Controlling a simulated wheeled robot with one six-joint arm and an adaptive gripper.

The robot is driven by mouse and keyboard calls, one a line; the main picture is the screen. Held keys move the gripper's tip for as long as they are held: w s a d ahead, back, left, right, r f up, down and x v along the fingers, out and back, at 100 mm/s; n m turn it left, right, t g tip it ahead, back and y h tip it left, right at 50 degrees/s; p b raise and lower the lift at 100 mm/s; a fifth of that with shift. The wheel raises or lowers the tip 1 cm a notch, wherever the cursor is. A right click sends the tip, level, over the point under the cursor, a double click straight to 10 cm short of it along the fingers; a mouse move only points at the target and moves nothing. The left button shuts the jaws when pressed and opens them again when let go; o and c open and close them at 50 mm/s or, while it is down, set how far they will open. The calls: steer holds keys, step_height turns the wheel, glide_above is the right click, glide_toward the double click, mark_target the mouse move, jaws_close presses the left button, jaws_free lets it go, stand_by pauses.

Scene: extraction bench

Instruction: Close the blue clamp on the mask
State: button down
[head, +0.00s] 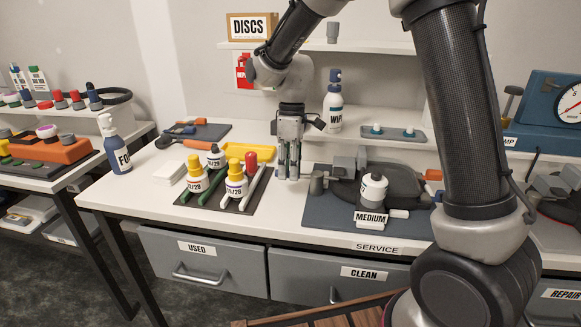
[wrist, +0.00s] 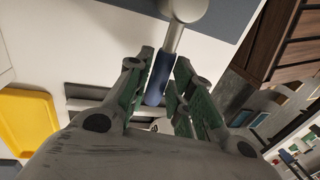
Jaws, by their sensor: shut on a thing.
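The dark mask (head: 402,180) lies on the blue-grey mat (head: 325,220) at the right of the bench in the head view. A grey round pivot (head: 317,183) stands at its left side. My gripper (head: 288,174) points down just left of this pivot. In the wrist view my gripper (wrist: 163,68) has its green-padded fingers closed around the blue clamp's handle (wrist: 159,82), which joins a grey rod and round end (wrist: 185,8).
Bottles with yellow caps (head: 195,177) and a red-capped item stand on a dark mat (head: 190,198) to the left. A yellow tray (head: 238,151) lies behind them. A shelf (head: 380,47) hangs behind.

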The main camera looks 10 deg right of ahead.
stand_by(0.4)
steer(key=c, duration=1.3)
jaws_free()
steer(key=shift+o, duration=0.2)
steer(key=shift+r, duration=0.1)
step_height(320, 180, up, 12)
steer(key=w, duration=0.2)
steer(key=shift+d+f, duration=0.2)
steer(key=shift+d, duration=0.25)
steer(key=shift+w, duration=0.1)
